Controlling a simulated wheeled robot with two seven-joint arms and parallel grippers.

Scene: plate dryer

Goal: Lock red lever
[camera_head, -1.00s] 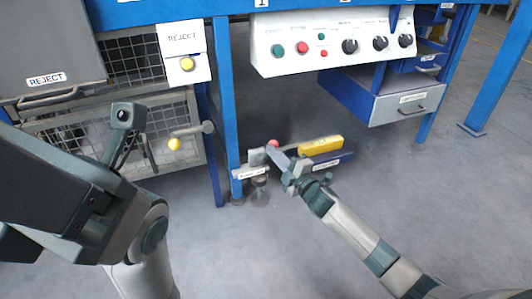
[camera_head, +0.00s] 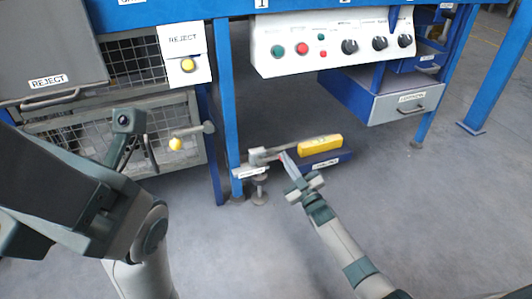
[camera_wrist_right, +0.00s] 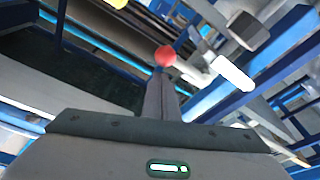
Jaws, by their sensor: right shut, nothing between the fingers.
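The red lever's round red knob (camera_wrist_right: 165,56) shows in the right wrist view, right at the tips of my right gripper's fingers (camera_wrist_right: 160,85). In the head view my right gripper (camera_head: 284,156) reaches from the lower right to the grey lever mechanism (camera_head: 258,157) at the foot of the blue post. Its fingers are shut with nothing between them, and they mostly hide the red knob there. Whether they touch it I cannot tell. My left arm fills the lower left of the head view; its gripper's jaws do not show clearly.
A yellow-handled lever (camera_head: 320,145) lies just right of the mechanism, above a blue labelled part (camera_head: 328,164). A white control panel (camera_head: 335,42) hangs above. The blue post (camera_head: 229,110) stands close by on the left.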

